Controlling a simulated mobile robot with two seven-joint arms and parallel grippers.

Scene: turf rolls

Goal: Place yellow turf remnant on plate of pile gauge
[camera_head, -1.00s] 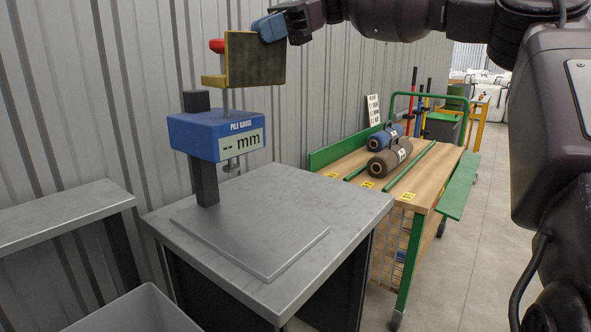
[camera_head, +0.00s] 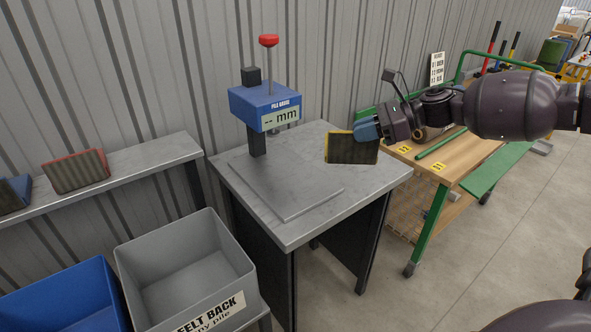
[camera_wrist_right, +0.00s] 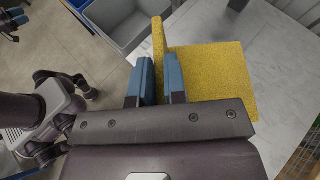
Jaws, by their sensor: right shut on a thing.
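The yellow turf remnant (camera_head: 352,149) shows its dark ribbed backing and a thin yellow edge in the head view. In the right wrist view its yellow face (camera_wrist_right: 218,75) is seen, with a raised yellow strip at one side. My right gripper (camera_head: 368,130) is shut on the remnant's edge and holds it above the table's right part, right of the plate; its blue fingers (camera_wrist_right: 160,80) flank the strip. The pile gauge (camera_head: 264,106) has a blue head, red knob and a bare grey plate (camera_head: 290,195). A small dark and blue part at the wrist view's upper left may be my left gripper.
The gauge stands on a grey metal table (camera_head: 385,178). A shelf (camera_head: 115,182) at left bears a red-edged piece (camera_head: 76,171) and a blue one (camera_head: 14,193). A grey bin (camera_head: 183,232) and a blue bin (camera_head: 62,272) stand in front. A wooden cart (camera_head: 452,150) is at right.

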